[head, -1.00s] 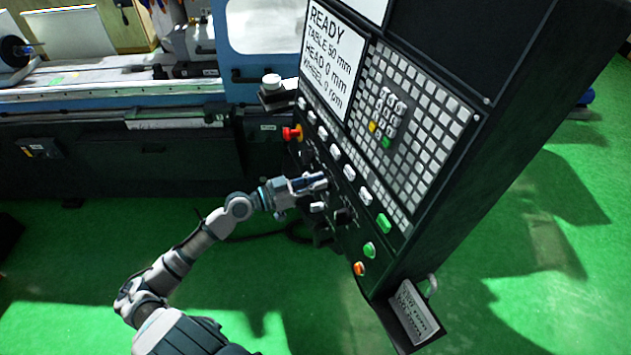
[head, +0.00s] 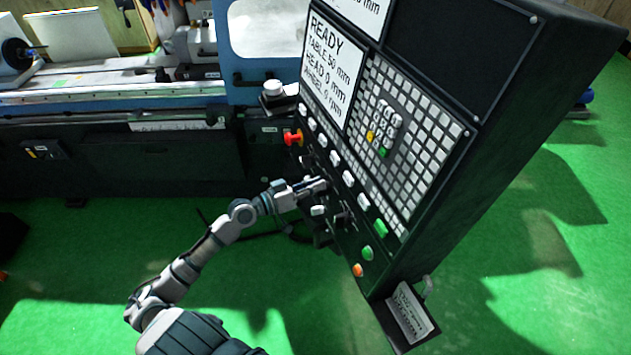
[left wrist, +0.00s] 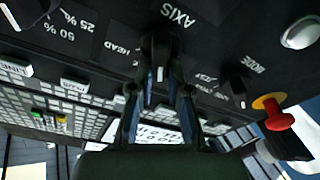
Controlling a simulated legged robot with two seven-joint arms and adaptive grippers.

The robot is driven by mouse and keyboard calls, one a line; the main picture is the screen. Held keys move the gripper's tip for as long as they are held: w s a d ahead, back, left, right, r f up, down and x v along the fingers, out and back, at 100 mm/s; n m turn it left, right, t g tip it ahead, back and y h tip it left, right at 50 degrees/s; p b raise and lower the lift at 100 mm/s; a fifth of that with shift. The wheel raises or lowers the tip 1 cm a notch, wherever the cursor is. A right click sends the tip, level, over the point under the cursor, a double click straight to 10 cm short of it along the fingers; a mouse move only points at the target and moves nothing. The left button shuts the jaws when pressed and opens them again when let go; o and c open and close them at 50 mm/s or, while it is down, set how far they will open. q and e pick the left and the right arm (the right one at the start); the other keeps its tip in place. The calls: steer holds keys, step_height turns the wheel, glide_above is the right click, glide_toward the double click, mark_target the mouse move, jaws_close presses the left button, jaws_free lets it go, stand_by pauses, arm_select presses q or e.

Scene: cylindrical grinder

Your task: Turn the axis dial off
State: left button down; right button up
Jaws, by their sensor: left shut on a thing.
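The black axis dial (left wrist: 160,52) sits under the AXIS label in the left wrist view, with a white mark at its lower end in the picture. A HEAD label lies to its left; small lettering to its right is hard to read. My left gripper (left wrist: 160,88) is shut on the dial, one finger on each side. In the head view my left gripper (head: 317,185) reaches the lower part of the control panel (head: 440,215) and covers the dial there. My right gripper is not in view.
A mode dial (left wrist: 239,86) and a red emergency button (left wrist: 278,120) are to the right in the left wrist view. Another dial (left wrist: 28,12) is at its upper left. Green floor is open below my arm.

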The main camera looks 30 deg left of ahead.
arm_select(q)
steer(key=shift+w+a+f+n+y+p, duration=0.1)
steer(key=shift+n+y+p, duration=0.1)
steer(key=shift+n+p, duration=0.45)
steer(key=shift+a+f+n+y+p, duration=0.1)
steer(key=shift+n+y+p, duration=0.2)
steer(key=shift+n, duration=0.55)
steer(key=c, duration=1.1)
jaws_free()
steer(key=shift+c, duration=0.2)
steer(key=shift+a, duration=0.1)
steer(key=shift+a, duration=0.1)
steer(key=v, duration=1.2)
steer(key=shift+f, duration=0.25)
